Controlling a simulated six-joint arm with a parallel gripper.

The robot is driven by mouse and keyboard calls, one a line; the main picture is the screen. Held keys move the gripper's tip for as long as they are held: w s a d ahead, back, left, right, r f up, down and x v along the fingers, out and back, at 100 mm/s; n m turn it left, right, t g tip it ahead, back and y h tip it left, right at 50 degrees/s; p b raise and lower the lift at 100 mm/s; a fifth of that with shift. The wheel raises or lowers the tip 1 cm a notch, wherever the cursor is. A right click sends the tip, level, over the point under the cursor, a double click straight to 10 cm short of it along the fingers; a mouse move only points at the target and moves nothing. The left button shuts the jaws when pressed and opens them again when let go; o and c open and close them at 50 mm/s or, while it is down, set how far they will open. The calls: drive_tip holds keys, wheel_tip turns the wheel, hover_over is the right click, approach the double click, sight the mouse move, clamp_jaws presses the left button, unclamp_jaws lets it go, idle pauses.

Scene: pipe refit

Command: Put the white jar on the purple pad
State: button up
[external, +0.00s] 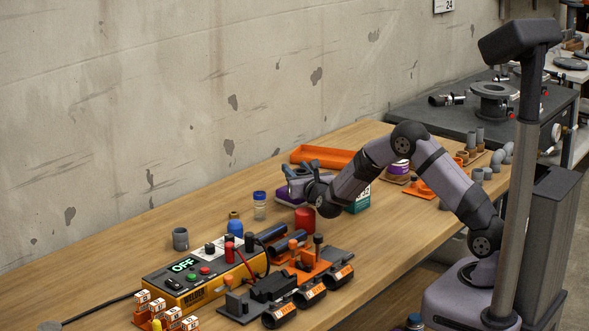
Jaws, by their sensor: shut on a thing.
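My gripper (298,170) is above the back middle of the wooden bench, its fingers toward the left. It is shut on a small pale thing, which looks like the white jar; the fingers and wrist cover most of it, so its shape is unclear. The purple pad (285,197) lies on the bench just below my gripper, partly hidden by the gripper and wrist. I cannot tell whether the held thing touches the pad.
A clear jar with a blue lid (260,206) stands left of the pad, and a red cylinder (305,220) stands in front. An orange tray (322,156) lies behind. A yellow-and-black power box (195,277) and black clamps fill the front. Free wood lies at left.

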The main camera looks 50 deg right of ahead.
drive_tip(key=shift+f, duration=0.2)
drive_tip(key=o, duration=1.1)
drive_tip(key=shift+r, duration=0.2)
drive_tip(key=b+v, duration=0.1)
drive_tip(key=v, duration=1.1)
